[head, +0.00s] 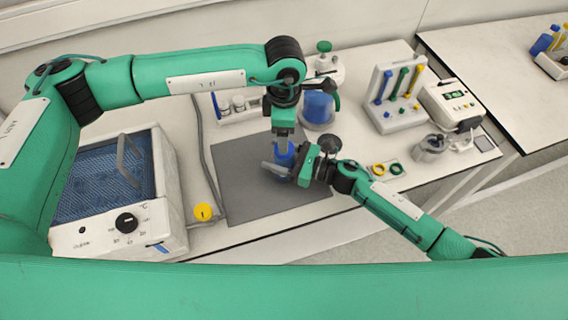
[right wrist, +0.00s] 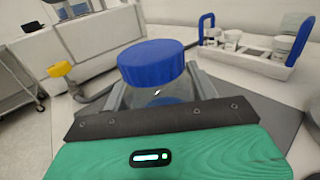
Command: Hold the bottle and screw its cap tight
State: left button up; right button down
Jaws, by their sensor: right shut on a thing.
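A clear bottle (right wrist: 150,97) with a ribbed blue cap (right wrist: 155,62) on its mouth stands between the fingers of my right gripper (right wrist: 160,92). In the head view the blue cap (head: 284,157) shows over the grey mat, with my right gripper (head: 290,170) shut around the bottle from the right. My left gripper (head: 284,136) points down just above the cap. No left finger shows on the cap in the right wrist view. The left fingertips are too small to read, and the bottle's lower part is mostly hidden.
The grey mat (head: 240,185) lies under the bottle. A blue-topped bath (head: 165,190) with a dial stands left, a yellow knob (head: 203,212) beside it. A jar tray (head: 240,106), a reactor (head: 318,108), a rack (head: 398,112) and a meter (head: 450,105) stand behind and right.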

pick_arm(q)
notch_tip(320, 180, up, 6)
jog(key=shift+r, duration=0.15)
pick_arm(e)
jog(key=shift+c, duration=1.8)
grip_release()
jog(key=shift+s+d+f, duration=0.1)
jog(key=shift+s+d, duration=0.05)
jog(key=shift+d, duration=0.2)
pick_arm(q)
notch_tip(320, 180, down, 4)
jog(key=b, duration=0.4)
pick_arm(e)
jog(key=v, duration=1.2)
pick_arm(q)
jog(key=shift+f, duration=0.2)
pick_arm(e)
jog(key=shift+s+d, duration=0.15)
jog(key=shift+d, duration=0.35)
